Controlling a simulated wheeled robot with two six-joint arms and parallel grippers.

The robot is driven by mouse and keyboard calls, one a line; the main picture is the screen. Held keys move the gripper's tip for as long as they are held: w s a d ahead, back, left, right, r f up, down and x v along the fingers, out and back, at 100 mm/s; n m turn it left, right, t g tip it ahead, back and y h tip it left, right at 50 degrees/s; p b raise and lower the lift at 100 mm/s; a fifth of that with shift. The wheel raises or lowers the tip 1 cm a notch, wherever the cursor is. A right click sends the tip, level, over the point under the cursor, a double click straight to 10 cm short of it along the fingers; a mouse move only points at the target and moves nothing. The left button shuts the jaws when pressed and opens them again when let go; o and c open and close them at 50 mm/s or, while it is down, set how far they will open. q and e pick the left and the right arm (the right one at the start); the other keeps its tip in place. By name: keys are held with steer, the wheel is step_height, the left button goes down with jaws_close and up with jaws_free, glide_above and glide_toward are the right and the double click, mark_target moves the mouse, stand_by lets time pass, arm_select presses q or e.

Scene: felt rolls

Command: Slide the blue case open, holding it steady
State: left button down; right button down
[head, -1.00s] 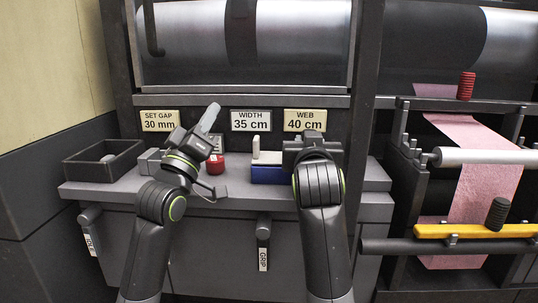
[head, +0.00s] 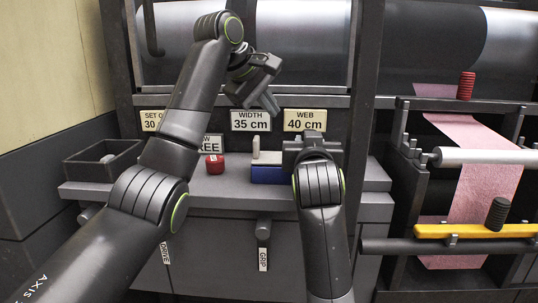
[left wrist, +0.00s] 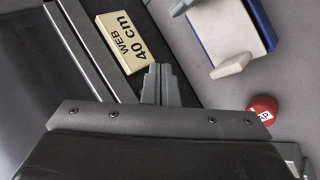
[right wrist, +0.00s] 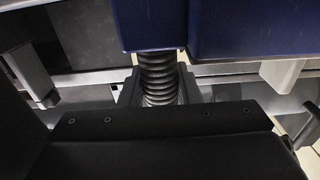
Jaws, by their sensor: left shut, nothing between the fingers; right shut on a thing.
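The blue case (head: 268,174) lies on the grey ledge with a pale top (head: 270,157) and an upright cream peg (head: 256,148) at its left end. In the left wrist view the case (left wrist: 203,40) shows its pale top and the peg (left wrist: 232,66). In the right wrist view the case's blue underside (right wrist: 250,25) fills the top, with a step between two blue parts. My left gripper (head: 268,102) is shut and empty, raised above and left of the case.
A red knob (head: 214,164) stands on the ledge left of the case. A dark open bin (head: 90,163) sits at the far left. Rollers with pink felt (head: 478,180) stand at right.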

mark_target(255, 142)
arm_select(q)
steer(key=shift+g+y, duration=0.3)
steer(key=shift+g, duration=0.6)
steer(key=shift+s+d+f, duration=0.1)
steer(key=shift+s+f, duration=0.4)
steer(key=shift+f, duration=0.8)
steer(key=shift+s+a+f, duration=0.1)
steer(key=shift+s+f, duration=0.4)
steer(key=shift+f, duration=0.8)
steer(key=shift+s+d+f, duration=0.1)
steer(key=shift+s+f, duration=0.4)
steer(key=shift+f, duration=0.8)
steer(key=shift+a, duration=1.65)
steer(key=shift+d+r, duration=0.1)
